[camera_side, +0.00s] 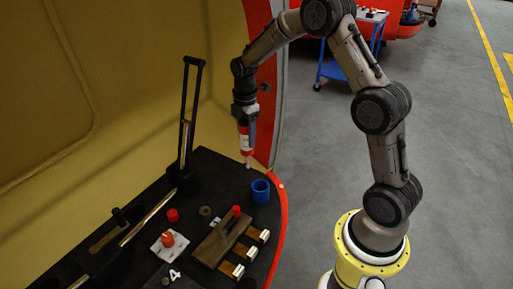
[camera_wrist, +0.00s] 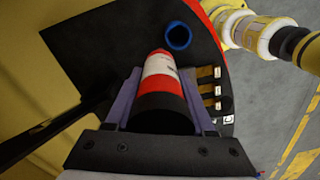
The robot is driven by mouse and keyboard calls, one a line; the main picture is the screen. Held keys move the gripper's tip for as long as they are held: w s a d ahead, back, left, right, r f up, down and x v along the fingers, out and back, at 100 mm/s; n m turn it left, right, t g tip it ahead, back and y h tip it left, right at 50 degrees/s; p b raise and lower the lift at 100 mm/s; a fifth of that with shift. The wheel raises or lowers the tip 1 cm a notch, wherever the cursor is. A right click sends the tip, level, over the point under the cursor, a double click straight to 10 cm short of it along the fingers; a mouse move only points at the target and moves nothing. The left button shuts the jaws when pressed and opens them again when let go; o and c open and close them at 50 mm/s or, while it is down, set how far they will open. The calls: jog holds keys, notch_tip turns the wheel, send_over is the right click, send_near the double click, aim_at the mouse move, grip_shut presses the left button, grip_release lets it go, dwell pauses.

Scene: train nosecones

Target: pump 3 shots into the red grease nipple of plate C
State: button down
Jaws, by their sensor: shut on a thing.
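My gripper (camera_side: 246,115) is shut on a red and white tube with a black end (camera_side: 245,140), which it holds with a pale, narrow tip pointing down, above the black bench. In the wrist view the tube (camera_wrist: 160,75) sits between the two fingers of my gripper (camera_wrist: 162,85). The tip appears above the bench, apart from it, behind and left of a blue cup (camera_side: 261,191).
The black bench (camera_side: 215,165) has a red curved edge at right. A tall black lever frame (camera_side: 190,120) stands at the back left. A brown block with a red-topped peg (camera_side: 236,211), brass-coloured pieces with white ends (camera_side: 245,254) and a small red cap (camera_side: 173,215) crowd the front.

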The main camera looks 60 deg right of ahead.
jog(key=w+a+r, duration=0.1)
jog(key=w+a, duration=0.9)
jog(key=w, duration=0.2)
jog(key=w+a+f+n, duration=0.1)
jog(key=a+f, duration=0.1)
jog(key=a, duration=0.4)
jog(key=w+a+f+n, duration=0.1)
jog(key=w+a+f, duration=0.1)
jog(key=a, duration=0.5)
jog(key=shift+w+a, duration=0.1)
jog(key=shift+f, duration=0.15)
jog(key=shift+f, duration=3.4)
